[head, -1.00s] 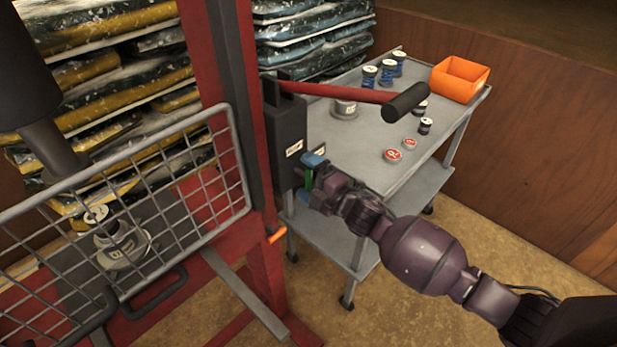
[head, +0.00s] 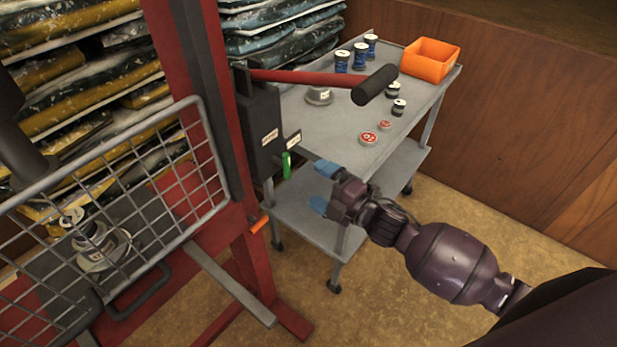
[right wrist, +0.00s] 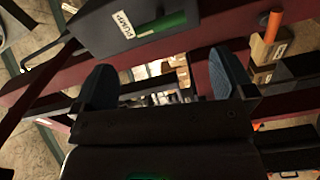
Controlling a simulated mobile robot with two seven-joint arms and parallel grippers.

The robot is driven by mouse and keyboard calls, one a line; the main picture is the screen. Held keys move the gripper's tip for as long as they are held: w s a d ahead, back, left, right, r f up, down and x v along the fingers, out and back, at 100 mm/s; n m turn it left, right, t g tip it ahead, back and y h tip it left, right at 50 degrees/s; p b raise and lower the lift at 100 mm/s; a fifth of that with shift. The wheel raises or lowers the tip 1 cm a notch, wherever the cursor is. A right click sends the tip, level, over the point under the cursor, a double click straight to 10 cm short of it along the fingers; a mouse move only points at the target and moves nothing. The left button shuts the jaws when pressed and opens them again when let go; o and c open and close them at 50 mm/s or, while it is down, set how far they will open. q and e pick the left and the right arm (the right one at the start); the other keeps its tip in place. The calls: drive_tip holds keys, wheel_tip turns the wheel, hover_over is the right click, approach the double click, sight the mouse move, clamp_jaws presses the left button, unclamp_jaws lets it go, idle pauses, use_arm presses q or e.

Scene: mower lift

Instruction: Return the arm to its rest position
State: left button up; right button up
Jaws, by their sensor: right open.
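My right gripper (head: 322,188) is open and empty in the head view, with blue fingertips. It stands a little to the right of the dark pump box on the red press frame, apart from it. The pump box (head: 258,130) carries a small green handle (head: 287,165) and labels. In the right wrist view, the two fingers of the right gripper (right wrist: 160,90) are spread wide with nothing between them. The pump box (right wrist: 130,25) and the green handle (right wrist: 158,24) show beyond the fingers. My left gripper is not in view.
A long red lever with a black grip (head: 374,85) juts out over the grey cart (head: 345,125). The cart holds spools, red-topped discs and an orange bin (head: 431,60). A wire mesh guard (head: 190,150) stands at left, with a metal part (head: 95,240) behind it. Floor at the right is open.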

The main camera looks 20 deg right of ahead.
drive_tip(key=shift+s+d, duration=0.2)
idle(0.5)
drive_tip(key=s+d+f+m+g+h, duration=0.2)
drive_tip(key=s+d+f+m+h, duration=0.2)
drive_tip(key=s+f+m, duration=0.3)
drive_tip(key=s+d+f+m+g+h, duration=0.1)
drive_tip(key=s+d+f+m+h, duration=0.4)
drive_tip(key=s+m, duration=0.9)
wheel_tip(320, 180, down, 3)
drive_tip(key=shift+s+f+m+g+h, duration=0.2)
drive_tip(key=shift+s+m+g+h, duration=0.15)
drive_tip(key=shift+s+h, duration=0.2)
